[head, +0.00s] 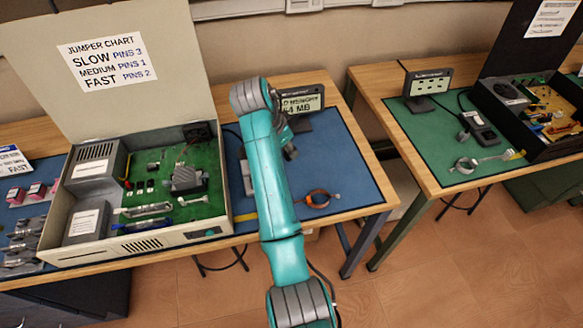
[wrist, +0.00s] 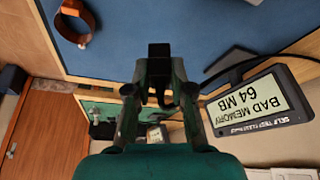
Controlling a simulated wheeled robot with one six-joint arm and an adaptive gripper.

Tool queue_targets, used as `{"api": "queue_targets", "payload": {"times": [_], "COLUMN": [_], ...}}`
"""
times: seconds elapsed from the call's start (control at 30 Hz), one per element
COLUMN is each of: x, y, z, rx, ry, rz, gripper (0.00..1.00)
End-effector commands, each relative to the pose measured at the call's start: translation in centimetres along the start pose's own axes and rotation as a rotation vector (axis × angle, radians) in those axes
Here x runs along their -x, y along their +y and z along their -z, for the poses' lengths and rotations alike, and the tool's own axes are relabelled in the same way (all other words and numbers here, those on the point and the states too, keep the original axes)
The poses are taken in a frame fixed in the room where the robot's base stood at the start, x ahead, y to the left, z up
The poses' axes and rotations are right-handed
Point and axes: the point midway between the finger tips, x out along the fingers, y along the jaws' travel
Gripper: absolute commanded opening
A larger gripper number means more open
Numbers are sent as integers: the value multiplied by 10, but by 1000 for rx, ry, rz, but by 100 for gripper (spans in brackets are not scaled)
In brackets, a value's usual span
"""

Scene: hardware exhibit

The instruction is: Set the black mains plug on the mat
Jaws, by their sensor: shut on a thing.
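In the wrist view my gripper (wrist: 159,65) is shut on a small black plug (wrist: 159,50), which shows between the fingertips. The blue mat (wrist: 215,25) fills the upper part of that view, beyond the plug. I cannot tell whether the plug touches the mat. In the head view the blue mat (head: 345,165) lies on the left bench, to the right of the open computer case. My arm crosses over it, and my gripper (head: 286,140) is mostly hidden behind the arm there. The plug cannot be made out in the head view.
A display reading "BAD MEMORY 64 MB" (head: 302,106) stands at the mat's back, with a black cable (wrist: 228,72). An orange wrist strap (head: 318,198) lies near the front. The open computer case (head: 140,190) is left. A second bench with a green mat (head: 440,150) is right.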

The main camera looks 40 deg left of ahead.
Motion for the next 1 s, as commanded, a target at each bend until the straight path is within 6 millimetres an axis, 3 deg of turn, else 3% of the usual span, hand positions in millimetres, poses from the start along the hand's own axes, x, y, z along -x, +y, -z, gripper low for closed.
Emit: {"api": "queue_targets", "payload": {"times": [0.1,0.27,0.57,1.0], "x": [-19,-29,-67,-74], "y": [1,0,0,0], "z": [-8,-12,-28,-30], "rx": [0,0,0,0], "ry": [-1,0,-1,0], "rz": [-3,-1,-2,0], "gripper": [3,3,3,3]}}
